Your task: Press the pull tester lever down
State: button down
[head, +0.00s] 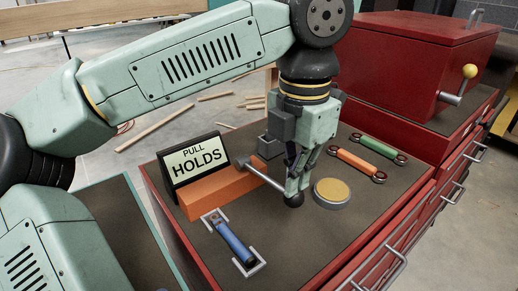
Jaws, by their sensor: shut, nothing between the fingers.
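The pull tester shows as an orange block (225,189) with a grey block (270,147) behind it, on the brown-topped red cabinet. Its lever is a grey rod (263,176) that slants down to the right and ends in a dark ball knob (294,200). A black-framed sign reading "PULL HOLDS" (196,159) stands at the orange block. My gripper (297,190) points down, shut and empty, with its fingertips right at the lever's knob end. They look in contact with it, but I cannot be sure.
A blue bar (234,243) lies between grey corner brackets at the front. A round yellow-topped disc (332,193) sits just right of my gripper. A green bar (378,144) and an orange bar (355,160) lie behind it. A red box (420,62) with a yellow-knobbed handle (469,72) stands at back right.

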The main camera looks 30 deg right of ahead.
notch_tip(320, 180, up, 14)
jog(key=p, duration=0.8)
jog(key=shift+f, duration=0.15)
dwell(0.4)
dwell(0.5)
